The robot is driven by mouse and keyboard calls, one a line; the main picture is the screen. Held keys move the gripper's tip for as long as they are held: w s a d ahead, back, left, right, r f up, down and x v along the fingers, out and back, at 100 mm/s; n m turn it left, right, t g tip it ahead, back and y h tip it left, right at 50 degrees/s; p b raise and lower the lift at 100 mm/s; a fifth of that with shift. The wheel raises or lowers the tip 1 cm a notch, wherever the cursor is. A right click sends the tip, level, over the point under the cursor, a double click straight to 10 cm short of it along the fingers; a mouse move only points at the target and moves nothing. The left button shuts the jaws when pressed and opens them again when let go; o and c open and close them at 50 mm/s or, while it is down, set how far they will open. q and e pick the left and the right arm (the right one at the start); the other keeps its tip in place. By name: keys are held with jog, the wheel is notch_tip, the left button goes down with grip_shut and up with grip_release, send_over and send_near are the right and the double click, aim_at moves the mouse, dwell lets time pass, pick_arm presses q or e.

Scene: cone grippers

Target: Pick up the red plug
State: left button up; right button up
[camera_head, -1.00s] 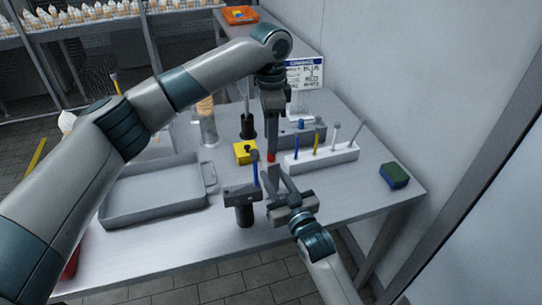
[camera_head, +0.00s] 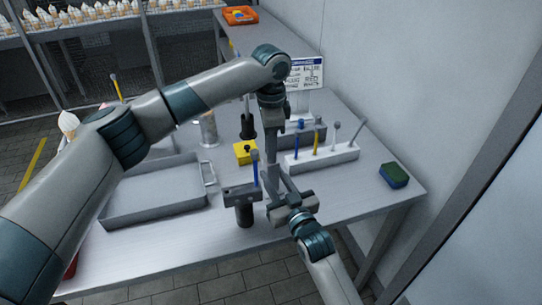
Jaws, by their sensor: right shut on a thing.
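My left gripper (camera_head: 271,152) points down over the middle of the table, seen edge-on, so whether its jaws are open does not show. My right gripper (camera_head: 271,172) reaches up from the front, its tips just below the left gripper's tips. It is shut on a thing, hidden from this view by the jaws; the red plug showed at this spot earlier. No red plug shows clearly now.
A grey tray (camera_head: 112,216) lies at left. A dark-grey block with a blue stick (camera_head: 243,192) stands close left of the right gripper. A yellow block (camera_head: 241,158), a white peg rack (camera_head: 344,155) and a green-blue sponge (camera_head: 394,176) are nearby. The table's front right is clear.

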pick_arm(q)
grip_shut()
notch_tip(320, 180, up, 10)
dwell(0.6)
pick_arm(e)
jog(key=o, duration=1.3)
jog(key=v, duration=1.2)
